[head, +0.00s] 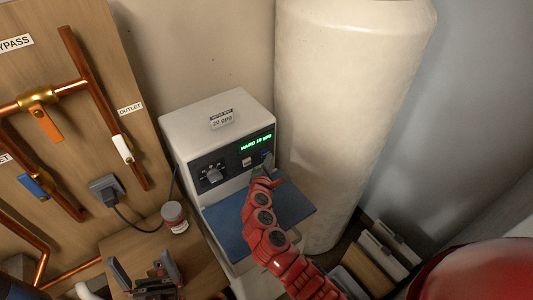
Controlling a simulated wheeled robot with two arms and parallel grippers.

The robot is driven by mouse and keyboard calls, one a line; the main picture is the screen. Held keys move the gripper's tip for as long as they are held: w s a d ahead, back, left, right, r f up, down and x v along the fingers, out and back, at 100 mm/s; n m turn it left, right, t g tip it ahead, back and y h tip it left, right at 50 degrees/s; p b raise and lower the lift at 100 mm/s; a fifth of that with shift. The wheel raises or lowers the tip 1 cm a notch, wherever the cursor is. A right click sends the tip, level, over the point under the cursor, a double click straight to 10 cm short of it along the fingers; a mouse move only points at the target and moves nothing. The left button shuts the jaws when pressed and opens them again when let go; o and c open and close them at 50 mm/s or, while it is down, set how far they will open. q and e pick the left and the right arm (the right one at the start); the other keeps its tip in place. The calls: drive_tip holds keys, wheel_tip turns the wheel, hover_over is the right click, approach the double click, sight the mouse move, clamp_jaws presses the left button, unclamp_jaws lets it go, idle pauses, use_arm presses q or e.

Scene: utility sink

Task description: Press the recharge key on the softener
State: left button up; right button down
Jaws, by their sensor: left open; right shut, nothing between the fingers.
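The softener (196,128) is a cream box with a dark front panel and a blue lid or shelf (225,217) below it. Its panel has a round dial (214,175), a lit green display (256,143) reading about "HARD 20 GPG", and a small pale key (247,162). My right gripper (267,167) is shut and empty, with its tip at the panel's right end, just under the display. It covers that spot, where a bit of blue shows; I cannot tell whether it touches a key. Key labels are too small to read. My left gripper (146,272) is open and empty at the lower left.
A tall cream tank (345,100) stands right behind the softener. A pipe board (90,60) with copper pipes and coloured valve handles is at left. Boxes (385,250) lie at lower right.

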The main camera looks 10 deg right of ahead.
drive_tip(key=shift+w+a, duration=0.15)
drive_tip(key=shift+w, duration=0.15)
idle(0.4)
idle(0.3)
drive_tip(key=shift+s+d, duration=0.25)
drive_tip(key=shift+s, duration=0.5)
drive_tip(key=s, duration=0.1)
drive_tip(key=s+d, duration=0.1)
drive_tip(key=s, duration=0.1)
drive_tip(key=s+p, duration=0.1)
drive_tip(key=shift+s+d, duration=0.35)
idle(0.5)
